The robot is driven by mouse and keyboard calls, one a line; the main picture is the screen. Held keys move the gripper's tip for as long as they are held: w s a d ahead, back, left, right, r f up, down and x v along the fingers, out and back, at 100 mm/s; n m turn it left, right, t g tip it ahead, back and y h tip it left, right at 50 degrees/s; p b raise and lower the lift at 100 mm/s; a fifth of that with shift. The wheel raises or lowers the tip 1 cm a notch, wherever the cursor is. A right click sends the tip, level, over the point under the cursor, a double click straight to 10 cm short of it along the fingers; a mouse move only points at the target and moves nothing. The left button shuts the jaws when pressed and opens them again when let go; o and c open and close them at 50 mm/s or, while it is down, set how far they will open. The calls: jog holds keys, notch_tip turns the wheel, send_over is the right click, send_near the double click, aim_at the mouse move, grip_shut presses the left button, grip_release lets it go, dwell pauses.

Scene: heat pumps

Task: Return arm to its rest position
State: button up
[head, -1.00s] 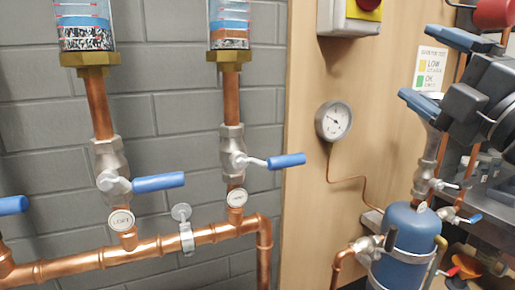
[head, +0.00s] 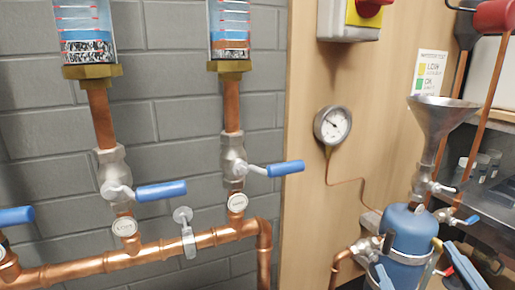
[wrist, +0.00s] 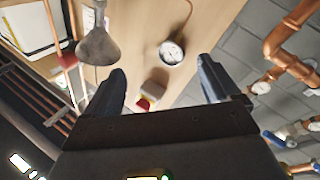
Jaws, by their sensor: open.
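Past the fingers, that view shows the wooden panel at a tilt, with the round gauge (wrist: 172,52) and the grey funnel (wrist: 98,45). Most of my arm is outside the head view.
The blue tank (head: 406,236), the funnel (head: 440,115) and the gauge (head: 332,125) are at the right. Copper pipes (head: 130,258) with blue-handled valves (head: 161,190) run along the brick wall. A red and yellow switch box (head: 350,22) is above the gauge.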

jog(key=s+a+f+m+g+p, duration=0.1)
jog(key=s+f+m, duration=0.1)
jog(key=s+f, duration=0.35)
jog(key=s+f+m+g, duration=0.1)
jog(key=s+f+m, duration=0.15)
jog(key=s, duration=0.55)
jog(key=s+f+m+g+p, duration=0.1)
jog(key=s+f+g, duration=0.1)
jog(key=s, duration=1.4)
jog(key=shift+s+d+f+g+y, duration=0.2)
jog(key=shift+s+d+g+y, duration=0.15)
jog(key=shift+g, duration=0.25)
